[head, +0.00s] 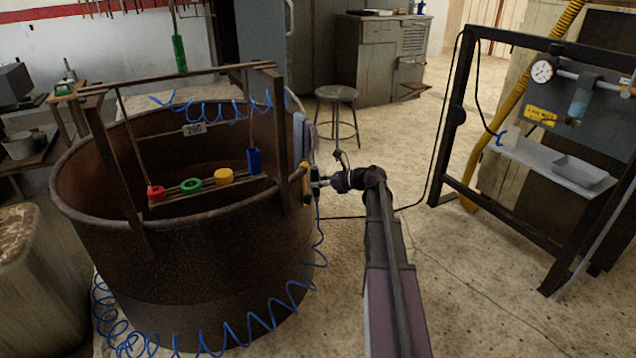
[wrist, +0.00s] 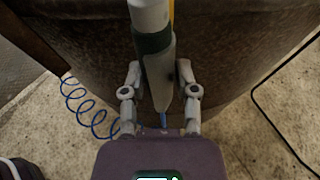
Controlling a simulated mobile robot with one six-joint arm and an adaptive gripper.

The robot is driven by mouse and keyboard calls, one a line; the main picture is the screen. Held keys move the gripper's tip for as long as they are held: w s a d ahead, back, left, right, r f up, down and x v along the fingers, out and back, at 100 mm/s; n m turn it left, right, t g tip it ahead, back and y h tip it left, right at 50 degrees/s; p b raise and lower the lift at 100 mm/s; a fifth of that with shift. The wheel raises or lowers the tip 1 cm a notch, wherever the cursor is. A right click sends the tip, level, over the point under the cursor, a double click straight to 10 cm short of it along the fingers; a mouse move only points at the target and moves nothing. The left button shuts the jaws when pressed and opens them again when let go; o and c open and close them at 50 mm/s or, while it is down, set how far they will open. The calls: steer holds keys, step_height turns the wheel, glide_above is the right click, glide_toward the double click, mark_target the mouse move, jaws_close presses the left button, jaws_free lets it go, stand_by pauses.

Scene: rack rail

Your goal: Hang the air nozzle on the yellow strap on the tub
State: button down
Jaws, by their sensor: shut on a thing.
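The air nozzle (wrist: 153,62) is a pale grey piece with a dark green band, and a blue hose runs from its lower end. My gripper (wrist: 159,72) is shut on it, with one finger on each side. In the head view my gripper (head: 321,183) is at the right outer side of the rusty tub (head: 190,265). The yellow strap (head: 306,180) is on the tub's side close to my gripper. A sliver of yellow shows behind the nozzle in the wrist view (wrist: 171,12). I cannot tell whether the nozzle touches the strap.
The blue coiled hose (head: 262,325) hangs by the tub and lies on the floor. A rusty frame (head: 281,130) stands over the tub, with a cloth (head: 300,135) beside it. A stool (head: 337,98) stands behind. A black rack (head: 500,210) stands right, with open floor before it.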

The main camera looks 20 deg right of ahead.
mark_target(318, 171)
steer(key=shift+f+b, duration=0.35)
steer(key=shift+f, duration=0.05)
steer(key=shift+c, duration=1.5)
jaws_free()
steer(key=shift+r, duration=0.15)
step_height(318, 171, up, 4)
steer(key=p, duration=0.4)
steer(key=s+d, duration=0.9)
steer(key=s, duration=0.1)
steer(key=shift+s+d, duration=0.15)
steer(key=shift+s, duration=0.05)
